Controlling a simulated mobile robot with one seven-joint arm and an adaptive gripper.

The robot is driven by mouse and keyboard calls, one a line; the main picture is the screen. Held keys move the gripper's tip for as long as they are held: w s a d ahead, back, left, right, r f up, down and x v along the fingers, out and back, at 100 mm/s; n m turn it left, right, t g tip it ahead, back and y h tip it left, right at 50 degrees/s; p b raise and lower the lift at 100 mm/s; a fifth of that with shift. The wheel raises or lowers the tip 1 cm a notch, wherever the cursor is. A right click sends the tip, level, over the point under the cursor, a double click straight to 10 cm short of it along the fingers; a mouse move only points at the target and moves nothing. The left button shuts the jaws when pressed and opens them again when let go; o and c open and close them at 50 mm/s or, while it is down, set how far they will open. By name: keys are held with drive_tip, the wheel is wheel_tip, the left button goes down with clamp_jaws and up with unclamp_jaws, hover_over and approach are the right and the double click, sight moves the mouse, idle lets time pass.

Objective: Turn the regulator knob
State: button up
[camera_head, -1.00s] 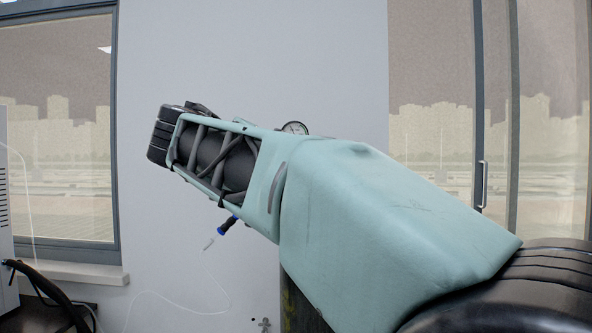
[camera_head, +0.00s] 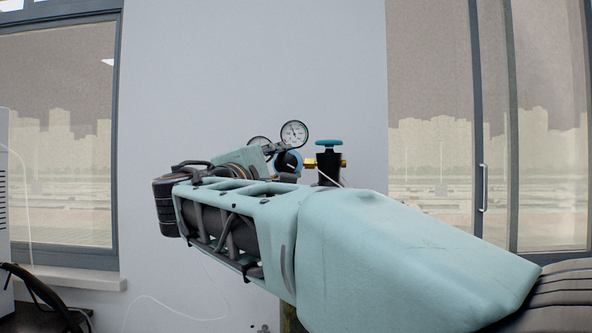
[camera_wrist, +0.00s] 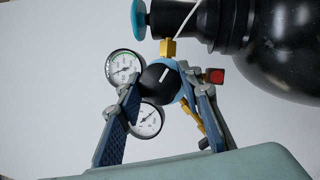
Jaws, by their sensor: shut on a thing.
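The regulator knob (camera_wrist: 161,77) is round and black with a white mark, set in front of a blue ring. In the wrist view it sits between the two fingers of my gripper (camera_wrist: 160,88), which is shut on it. In the head view the knob (camera_head: 289,161) shows partly, with my gripper (camera_head: 281,163) at it. The regulator carries two round gauges, one upper (camera_wrist: 124,67) and one lower (camera_wrist: 147,120) in the wrist view. My left finger partly overlaps both gauges.
A teal handwheel (camera_head: 328,143) tops the black valve neck (camera_head: 329,163) right of the regulator. The black cylinder (camera_wrist: 285,50) fills the upper right of the wrist view. A white tube (camera_wrist: 190,25) runs past the neck. The pale wall above is clear.

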drive_tip(key=shift+r+n+t, duration=0.1)
drive_tip(key=shift+n+t, duration=0.2)
drive_tip(key=shift+n, duration=0.3)
drive_tip(key=o, duration=1.2)
drive_tip(key=shift+c, duration=0.2)
